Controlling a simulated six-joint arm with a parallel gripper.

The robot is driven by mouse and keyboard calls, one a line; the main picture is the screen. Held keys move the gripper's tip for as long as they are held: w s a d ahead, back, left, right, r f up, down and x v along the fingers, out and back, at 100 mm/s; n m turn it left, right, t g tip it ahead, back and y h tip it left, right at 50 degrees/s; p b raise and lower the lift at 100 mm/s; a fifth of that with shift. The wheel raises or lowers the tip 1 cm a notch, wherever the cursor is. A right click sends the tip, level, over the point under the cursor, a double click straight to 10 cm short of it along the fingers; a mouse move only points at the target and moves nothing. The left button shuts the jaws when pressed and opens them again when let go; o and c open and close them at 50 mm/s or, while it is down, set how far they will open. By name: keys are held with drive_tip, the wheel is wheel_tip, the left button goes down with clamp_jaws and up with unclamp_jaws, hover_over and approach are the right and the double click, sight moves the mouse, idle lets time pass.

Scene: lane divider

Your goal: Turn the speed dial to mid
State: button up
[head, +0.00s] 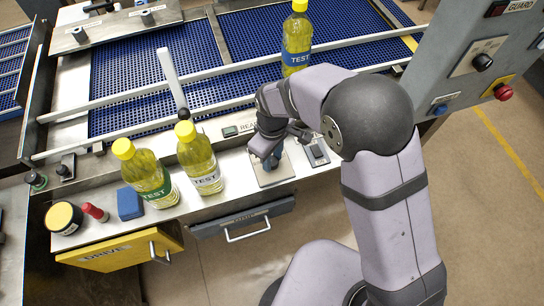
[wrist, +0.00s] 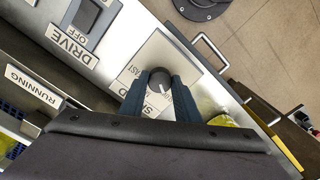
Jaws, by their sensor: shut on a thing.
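The speed dial (wrist: 160,78) is a dark round knob with a white pointer line, on a pale square plate (wrist: 155,55) at the front of the machine. In the wrist view the pointer aims toward the bottom of the picture. "FAST" is readable left of the knob; other lettering below it is partly hidden by my fingers. My gripper (wrist: 160,98) has one finger on each side of the knob and is shut on it. In the head view my gripper (head: 268,158) is over the plate (head: 274,176), and the knob is mostly hidden.
A drive switch (wrist: 88,15) is beside the dial plate. Two TEST bottles (head: 150,178) (head: 205,165) stand left of my gripper, near a blue block (head: 130,203). Another bottle (head: 297,45) is on the blue conveyor (head: 150,75). Drawers with handles (head: 245,220) are below the ledge.

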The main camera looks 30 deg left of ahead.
drive_tip(key=shift+m, duration=0.5)
drive_tip(key=m, duration=0.5)
drive_tip(key=shift+b, duration=0.3)
drive_tip(key=m, duration=0.5)
drive_tip(key=shift+m, duration=0.4)
drive_tip(key=shift+r, duration=0.1)
drive_tip(key=o, duration=1)
drive_tip(key=shift+o, duration=0.2)
drive_tip(key=shift+r+b, duration=1.3)
drive_tip(key=shift+r, duration=2.35)
